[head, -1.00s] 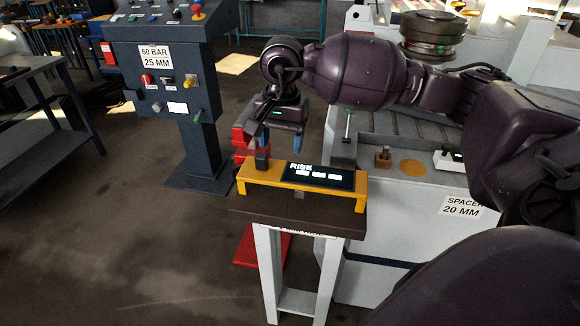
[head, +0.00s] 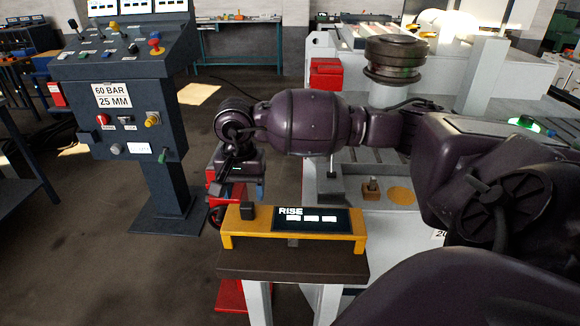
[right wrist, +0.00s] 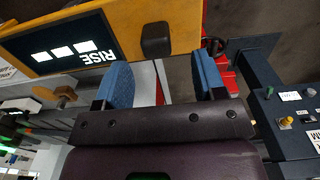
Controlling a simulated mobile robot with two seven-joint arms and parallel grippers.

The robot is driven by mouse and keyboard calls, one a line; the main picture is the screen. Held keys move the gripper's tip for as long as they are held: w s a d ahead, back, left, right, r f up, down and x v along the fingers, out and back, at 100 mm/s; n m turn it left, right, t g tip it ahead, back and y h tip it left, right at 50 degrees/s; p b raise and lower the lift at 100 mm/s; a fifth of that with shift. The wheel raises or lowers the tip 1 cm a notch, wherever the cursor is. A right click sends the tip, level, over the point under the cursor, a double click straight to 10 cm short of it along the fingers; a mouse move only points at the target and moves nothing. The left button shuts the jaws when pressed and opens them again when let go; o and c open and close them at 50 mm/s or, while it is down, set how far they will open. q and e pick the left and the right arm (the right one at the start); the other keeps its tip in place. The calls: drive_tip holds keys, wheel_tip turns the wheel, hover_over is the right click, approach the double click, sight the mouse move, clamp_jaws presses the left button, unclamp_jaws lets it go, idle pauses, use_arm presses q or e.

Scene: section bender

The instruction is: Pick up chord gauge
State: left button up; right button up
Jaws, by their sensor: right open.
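The chord gauge (head: 232,226) is a yellow bridge-shaped block with a black knob on its left top and a dark display reading RISE. It stands upright on a small dark-topped stand (head: 290,262). My right gripper (head: 237,188) is open and empty, just behind the gauge's left end, which partly hides its fingers. In the right wrist view, its two blue finger pads (right wrist: 164,80) are apart. The gauge (right wrist: 186,20) lies beyond the pads, with its knob (right wrist: 155,40) across from the gap between them. My left gripper is not in view.
A grey machine (head: 400,180) with a dark round roller (head: 396,58) is behind and right of the stand. A red object (head: 326,75) sits behind my right arm.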

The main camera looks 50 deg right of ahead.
sight(247, 204)
drive_tip(key=f, duration=0.4)
drive_tip(key=shift+s, duration=0.3)
drive_tip(key=shift+f, duration=0.65)
drive_tip(key=shift+c, duration=0.3)
drive_tip(key=shift+r, duration=0.1)
clamp_jaws()
